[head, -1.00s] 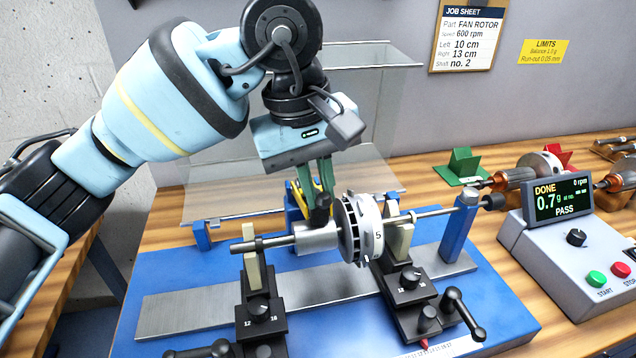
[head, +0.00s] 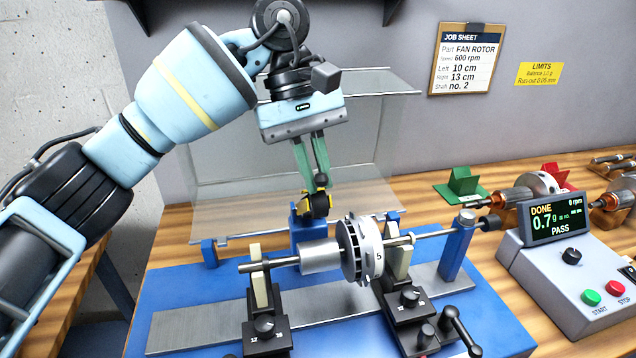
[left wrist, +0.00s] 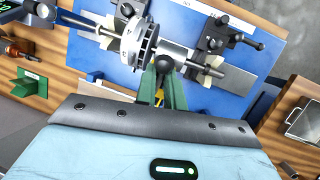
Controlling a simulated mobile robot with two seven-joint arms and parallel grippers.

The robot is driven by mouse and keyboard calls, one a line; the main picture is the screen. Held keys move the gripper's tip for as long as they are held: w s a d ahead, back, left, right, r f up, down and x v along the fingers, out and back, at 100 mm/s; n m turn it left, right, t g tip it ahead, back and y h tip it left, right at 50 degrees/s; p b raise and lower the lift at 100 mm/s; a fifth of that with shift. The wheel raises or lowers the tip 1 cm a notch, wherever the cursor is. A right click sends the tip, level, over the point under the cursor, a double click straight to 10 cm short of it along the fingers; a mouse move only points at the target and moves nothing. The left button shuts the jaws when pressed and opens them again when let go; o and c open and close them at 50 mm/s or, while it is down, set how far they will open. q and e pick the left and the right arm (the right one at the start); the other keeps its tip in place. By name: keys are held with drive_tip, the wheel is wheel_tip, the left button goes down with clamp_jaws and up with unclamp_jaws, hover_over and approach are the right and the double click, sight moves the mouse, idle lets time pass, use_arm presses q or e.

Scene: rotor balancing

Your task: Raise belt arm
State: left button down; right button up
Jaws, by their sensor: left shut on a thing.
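The belt arm (head: 319,206), black and yellow with a dark knob on top, stands at the blue bracket behind the rotor shaft. My left gripper (head: 320,176) has its green fingers shut on the belt arm's knob, above and behind the shaft. In the left wrist view the dark knob (left wrist: 164,63) sits between the green fingertips. The fan rotor (head: 360,250) rests on two roller stands, its silver hub (head: 320,256) left of the bladed disc. The belt arm's head appears apart from the hub in the head view. My right gripper is not in view.
A clear guard (head: 240,160) stands open behind the blue machine base (head: 180,300). A control box (head: 570,270) at the right reads DONE, 0.7 g, PASS. A green V-block (head: 462,185) and another rotor (head: 536,184) lie at the back right.

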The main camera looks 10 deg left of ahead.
use_arm(q)
drive_tip(key=shift+w+a+r+g+h, duration=0.2)
drive_tip(key=shift+w+r+g, duration=0.15)
drive_tip(key=shift+w, duration=0.15)
drive_tip(key=shift+w+a+r+g+h, duration=0.1)
drive_tip(key=shift+w+a+r+g, duration=0.1)
drive_tip(key=shift+w+r+g, duration=0.2)
drive_tip(key=shift+w+a+r+g+h+p, duration=0.2)
drive_tip(key=shift+w+g, duration=0.1)
drive_tip(key=shift+w, duration=0.15)
drive_tip(key=shift+w+a+r+g+h+p, duration=0.15)
drive_tip(key=shift+w+g, duration=0.1)
drive_tip(key=shift+w, duration=0.15)
drive_tip(key=shift+f, duration=0.1)
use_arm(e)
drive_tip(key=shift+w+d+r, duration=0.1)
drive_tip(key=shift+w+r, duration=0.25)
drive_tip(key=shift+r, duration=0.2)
use_arm(q)
drive_tip(key=shift+w, duration=0.15)
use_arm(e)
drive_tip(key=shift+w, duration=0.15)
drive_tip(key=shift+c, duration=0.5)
